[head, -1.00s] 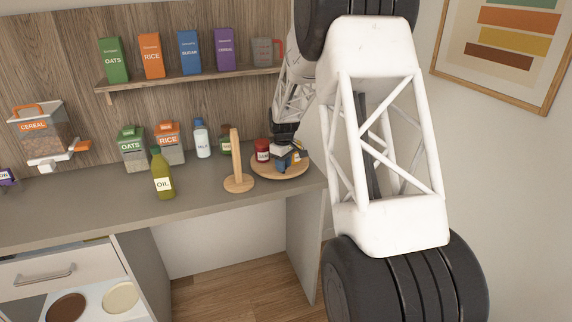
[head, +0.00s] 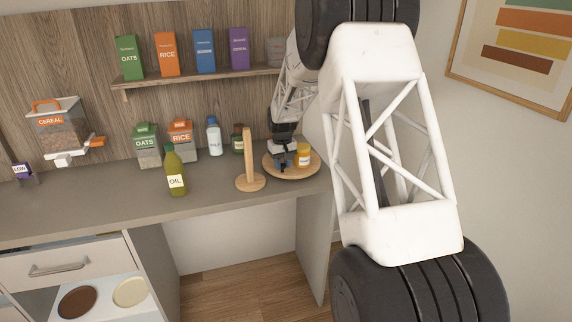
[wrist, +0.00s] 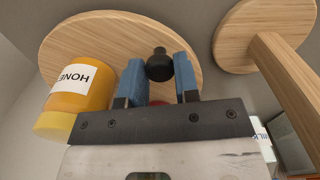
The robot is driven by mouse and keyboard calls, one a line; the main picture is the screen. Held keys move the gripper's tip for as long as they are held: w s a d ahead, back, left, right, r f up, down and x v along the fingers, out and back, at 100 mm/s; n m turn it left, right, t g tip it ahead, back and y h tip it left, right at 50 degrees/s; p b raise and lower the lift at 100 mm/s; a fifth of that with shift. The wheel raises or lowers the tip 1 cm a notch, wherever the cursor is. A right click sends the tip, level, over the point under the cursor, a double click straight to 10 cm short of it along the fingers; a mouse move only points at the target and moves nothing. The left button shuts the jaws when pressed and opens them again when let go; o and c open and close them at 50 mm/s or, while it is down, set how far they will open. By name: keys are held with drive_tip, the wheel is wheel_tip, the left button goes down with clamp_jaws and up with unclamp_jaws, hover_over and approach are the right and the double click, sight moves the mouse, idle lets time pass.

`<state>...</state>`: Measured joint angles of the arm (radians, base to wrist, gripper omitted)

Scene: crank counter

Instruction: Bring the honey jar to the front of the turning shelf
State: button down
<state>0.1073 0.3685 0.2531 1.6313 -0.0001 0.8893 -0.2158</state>
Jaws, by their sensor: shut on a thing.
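The turning shelf (head: 294,176) is a round wooden disc on the counter. The honey jar (head: 303,156), amber with a yellow lid, stands on its right part in the head view. In the wrist view the honey jar (wrist: 80,88) is left of my fingers, with its label readable upside down. My gripper (head: 283,163) is low over the disc, left of the honey jar. In the wrist view its blue fingers (wrist: 160,82) are around the shelf's black knob (wrist: 159,64). A bit of red (wrist: 158,103) shows behind them, mostly hidden.
A wooden stand with an upright post (head: 249,165) is just left of the shelf. A dark jar (head: 238,140), milk bottle (head: 214,138), rice bin (head: 181,140), oats bin (head: 147,147) and oil bottle (head: 175,172) stand farther left. The front counter between stand and shelf is clear.

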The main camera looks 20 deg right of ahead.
sight(273, 168)
drive_tip(key=shift+w+a+m, duration=1.05)
drive_tip(key=shift+w+m, duration=0.05)
drive_tip(key=shift+m, duration=0.6)
drive_tip(key=shift+w+a+m, duration=0.4)
drive_tip(key=shift+w+m, duration=0.35)
drive_tip(key=shift+m, duration=0.25)
drive_tip(key=c, duration=0.9)
unclamp_jaws()
drive_tip(key=shift+o, duration=0.2)
wheel_tip(273, 168, up, 8)
